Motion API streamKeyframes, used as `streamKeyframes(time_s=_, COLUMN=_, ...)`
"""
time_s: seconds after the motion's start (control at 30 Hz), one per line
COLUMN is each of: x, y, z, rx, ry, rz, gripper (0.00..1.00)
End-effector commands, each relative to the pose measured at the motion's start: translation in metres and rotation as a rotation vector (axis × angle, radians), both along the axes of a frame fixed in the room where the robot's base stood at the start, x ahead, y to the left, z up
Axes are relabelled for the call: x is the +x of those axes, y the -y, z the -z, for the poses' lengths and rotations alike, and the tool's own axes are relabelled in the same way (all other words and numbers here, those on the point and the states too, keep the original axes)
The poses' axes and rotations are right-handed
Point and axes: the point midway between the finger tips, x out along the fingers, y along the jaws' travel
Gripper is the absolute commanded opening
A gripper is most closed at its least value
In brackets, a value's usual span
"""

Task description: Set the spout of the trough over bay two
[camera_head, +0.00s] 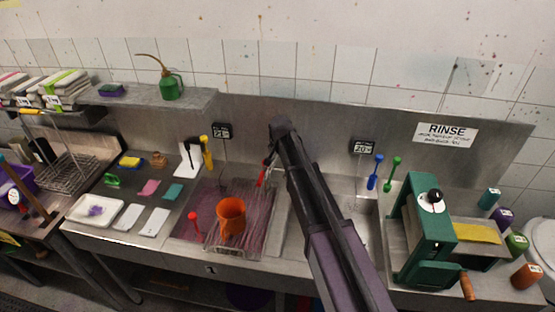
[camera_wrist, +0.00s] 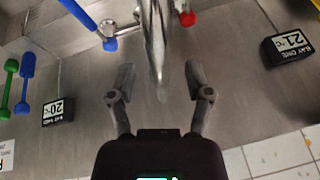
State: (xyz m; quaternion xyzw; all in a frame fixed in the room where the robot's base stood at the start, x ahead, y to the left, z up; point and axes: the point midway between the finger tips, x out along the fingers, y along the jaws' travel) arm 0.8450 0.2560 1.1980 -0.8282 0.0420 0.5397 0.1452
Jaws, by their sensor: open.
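In the wrist view my gripper (camera_wrist: 159,78) is open, one finger on each side of a grey metal spout (camera_wrist: 154,35). I cannot tell whether either finger touches it. A blue knob (camera_wrist: 109,45) and a red knob (camera_wrist: 187,18) flank the spout. In the head view my arm hides most of the spout; a red handle (camera_head: 262,174) shows beside it. The left basin (camera_head: 212,190), with a "1" on its front, holds an orange bucket (camera_head: 231,222). The right basin (camera_head: 368,235) is partly behind my arm; no bay-two label is readable.
A green press (camera_head: 412,235) stands right of the basins. Blue (camera_head: 374,172) and green (camera_head: 392,175) handled tools stand by the back wall, near the "20" display (camera_head: 362,147). A "21" display (camera_head: 222,131) hangs behind the left basin. A white tray (camera_head: 75,218) is far left.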

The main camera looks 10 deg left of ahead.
Motion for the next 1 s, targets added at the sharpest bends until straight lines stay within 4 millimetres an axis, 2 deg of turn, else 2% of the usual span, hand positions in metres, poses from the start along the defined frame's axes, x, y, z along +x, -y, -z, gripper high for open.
streamKeyframes(time_s=0.03, x=0.002, y=-0.001, z=0.007, rx=0.0, ry=0.0, rz=0.0, gripper=0.65)
streamKeyframes(time_s=0.2, x=0.006, y=-0.001, z=0.015, rx=0.0, ry=0.0, rz=0.0, gripper=0.65)
streamKeyframes(time_s=0.7, x=0.008, y=-0.002, z=0.017, rx=0.0, ry=0.0, rz=0.0, gripper=0.65)
streamKeyframes(time_s=0.77, x=0.008, y=-0.002, z=0.017, rx=0.0, ry=0.0, rz=0.0, gripper=0.5)
streamKeyframes(time_s=0.93, x=0.008, y=-0.002, z=0.017, rx=0.0, ry=0.0, rz=0.0, gripper=0.0)
streamKeyframes(time_s=1.0, x=0.008, y=-0.002, z=0.017, rx=0.0, ry=0.0, rz=0.0, gripper=0.0)
